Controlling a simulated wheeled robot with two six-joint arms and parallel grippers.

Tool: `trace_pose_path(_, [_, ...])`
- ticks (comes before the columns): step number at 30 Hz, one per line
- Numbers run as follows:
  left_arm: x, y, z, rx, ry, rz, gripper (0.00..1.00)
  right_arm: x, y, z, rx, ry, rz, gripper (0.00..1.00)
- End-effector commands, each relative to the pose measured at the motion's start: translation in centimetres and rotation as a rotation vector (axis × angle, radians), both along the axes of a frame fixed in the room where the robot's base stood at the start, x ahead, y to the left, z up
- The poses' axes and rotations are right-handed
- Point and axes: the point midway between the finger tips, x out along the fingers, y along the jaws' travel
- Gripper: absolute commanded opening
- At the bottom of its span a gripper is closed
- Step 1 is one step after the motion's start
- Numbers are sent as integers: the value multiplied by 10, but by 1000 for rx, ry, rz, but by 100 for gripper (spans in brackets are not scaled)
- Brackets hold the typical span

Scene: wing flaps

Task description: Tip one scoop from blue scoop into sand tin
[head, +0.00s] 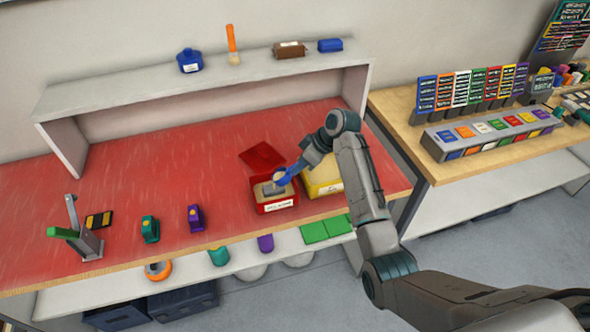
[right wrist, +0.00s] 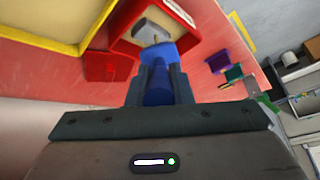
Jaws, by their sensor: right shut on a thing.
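The blue scoop (head: 284,178) is in my right gripper (head: 302,164), which is shut on its handle. The scoop slants down over the open red tin (head: 275,206), with its bowl at the tin's opening. In the right wrist view the scoop (right wrist: 156,82) sits between the fingers, and the red tin (right wrist: 186,12) is just beyond it. A yellow tin (head: 324,189) with tan contents stands to the right. The labels are too small to read. Whether the scoop holds anything cannot be told. My left gripper is not in view.
A red lid (head: 262,155) lies behind the red tin. Purple (head: 195,217) and teal (head: 150,229) items and a green-and-grey tool (head: 80,238) stand to the left. The red tabletop (head: 150,170) is clear at middle left.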

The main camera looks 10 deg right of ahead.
Motion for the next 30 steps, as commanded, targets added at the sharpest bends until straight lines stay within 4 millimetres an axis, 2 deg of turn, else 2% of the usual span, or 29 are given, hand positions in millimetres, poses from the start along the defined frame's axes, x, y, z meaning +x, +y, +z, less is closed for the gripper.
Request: trace_pose_path(30, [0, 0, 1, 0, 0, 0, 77, 4, 7, 7, -96, 52, -1, 0])
